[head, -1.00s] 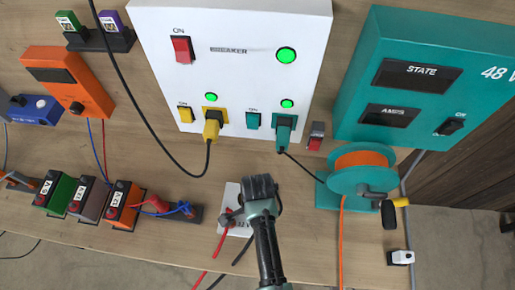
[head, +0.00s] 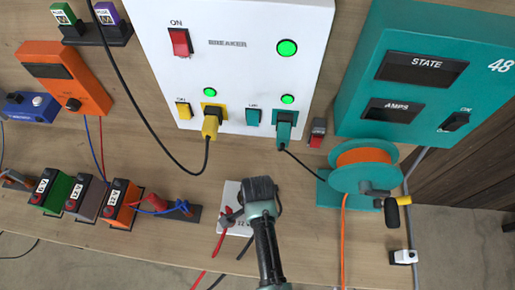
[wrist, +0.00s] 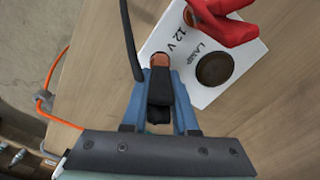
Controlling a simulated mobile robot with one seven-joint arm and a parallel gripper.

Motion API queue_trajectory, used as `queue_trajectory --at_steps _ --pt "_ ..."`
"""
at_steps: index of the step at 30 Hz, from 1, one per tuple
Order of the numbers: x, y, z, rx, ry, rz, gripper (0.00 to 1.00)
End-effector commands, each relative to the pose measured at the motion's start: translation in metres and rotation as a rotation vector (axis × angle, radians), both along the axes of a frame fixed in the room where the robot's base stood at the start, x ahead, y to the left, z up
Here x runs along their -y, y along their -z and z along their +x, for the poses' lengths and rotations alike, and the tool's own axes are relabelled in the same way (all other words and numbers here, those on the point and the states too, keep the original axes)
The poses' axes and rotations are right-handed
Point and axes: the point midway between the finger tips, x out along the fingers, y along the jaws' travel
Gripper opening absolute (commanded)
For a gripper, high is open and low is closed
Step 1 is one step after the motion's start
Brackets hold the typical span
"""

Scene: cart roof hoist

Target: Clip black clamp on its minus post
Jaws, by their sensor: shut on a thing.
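My gripper (head: 258,190) is over the white lamp plate (head: 231,190) on the bench in the head view. In the wrist view the blue fingers of my gripper (wrist: 160,92) are shut on the black clamp (wrist: 160,88), whose cable runs up past the left finger. The clamp's tip is at a copper-coloured post (wrist: 160,61) at the corner of the plate (wrist: 208,93), marked "12 V LAMP". Whether its jaws grip the post cannot be told. A red clamp (wrist: 222,20) sits at the plate's other post (wrist: 190,17). A dark round lamp (wrist: 214,69) is on the plate.
Green, grey and orange batteries (head: 122,206) stand at the left. The white breaker box (head: 240,60) is behind, with a yellow plug (head: 210,125) and a teal plug (head: 284,130). A teal reel (head: 363,168) with orange cable stands right of my gripper.

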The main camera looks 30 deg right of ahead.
Motion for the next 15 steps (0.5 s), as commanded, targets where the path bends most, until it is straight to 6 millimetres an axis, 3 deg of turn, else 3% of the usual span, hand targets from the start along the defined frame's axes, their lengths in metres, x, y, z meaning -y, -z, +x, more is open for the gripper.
queue_trajectory --at_steps 4,5,10,15 --pt "0.0 0.0045 0.0003 0.001 0.0 0.0 0.0" --pt "0.0001 0.0037 0.0004 0.001 0.0 0.0 0.31" --pt "0.0 0.0034 0.0002 0.0 0.0 0.0 0.61" --pt "-0.0001 0.0034 0.0 0.0 0.0 0.0 0.62"
